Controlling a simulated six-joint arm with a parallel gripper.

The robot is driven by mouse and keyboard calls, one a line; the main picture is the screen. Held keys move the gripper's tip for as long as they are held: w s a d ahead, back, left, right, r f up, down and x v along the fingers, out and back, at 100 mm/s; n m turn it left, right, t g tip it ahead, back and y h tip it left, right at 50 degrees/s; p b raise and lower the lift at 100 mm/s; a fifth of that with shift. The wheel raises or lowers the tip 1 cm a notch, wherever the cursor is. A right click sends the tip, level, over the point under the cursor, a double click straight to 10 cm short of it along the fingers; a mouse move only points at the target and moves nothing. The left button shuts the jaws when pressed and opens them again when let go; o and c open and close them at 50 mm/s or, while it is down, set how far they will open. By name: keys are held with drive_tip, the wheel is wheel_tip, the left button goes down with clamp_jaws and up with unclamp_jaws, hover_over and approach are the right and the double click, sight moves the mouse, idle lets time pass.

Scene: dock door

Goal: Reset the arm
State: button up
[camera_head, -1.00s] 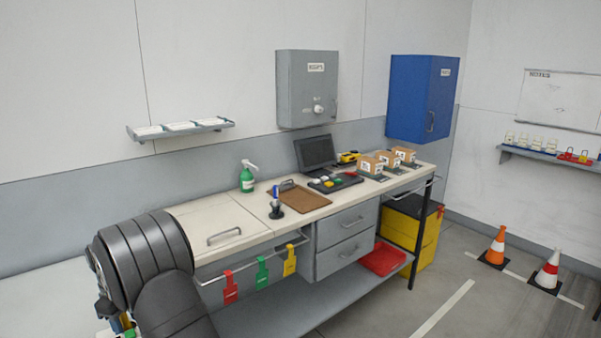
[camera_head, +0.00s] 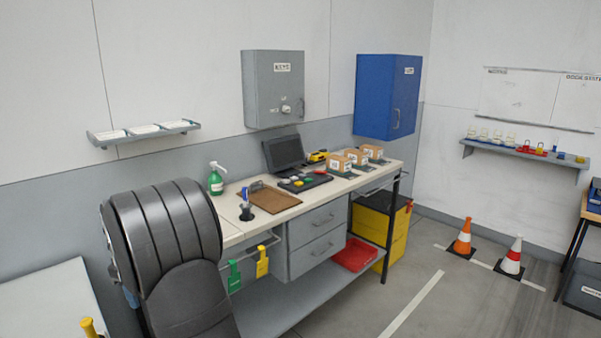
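My arm shows as a black, ribbed, bent shape at the lower left, in front of the left end of the workbench (camera_head: 225,237). My gripper is not in view, so its fingers and anything in them cannot be seen. The arm hides part of the bench top and the rail under it.
On the bench are a green bottle (camera_head: 215,184), a clipboard (camera_head: 270,200), a laptop (camera_head: 285,154) and small cartons (camera_head: 340,164). Grey (camera_head: 273,90) and blue (camera_head: 388,97) cabinets hang above. Cones (camera_head: 463,238) stand on the open floor at right.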

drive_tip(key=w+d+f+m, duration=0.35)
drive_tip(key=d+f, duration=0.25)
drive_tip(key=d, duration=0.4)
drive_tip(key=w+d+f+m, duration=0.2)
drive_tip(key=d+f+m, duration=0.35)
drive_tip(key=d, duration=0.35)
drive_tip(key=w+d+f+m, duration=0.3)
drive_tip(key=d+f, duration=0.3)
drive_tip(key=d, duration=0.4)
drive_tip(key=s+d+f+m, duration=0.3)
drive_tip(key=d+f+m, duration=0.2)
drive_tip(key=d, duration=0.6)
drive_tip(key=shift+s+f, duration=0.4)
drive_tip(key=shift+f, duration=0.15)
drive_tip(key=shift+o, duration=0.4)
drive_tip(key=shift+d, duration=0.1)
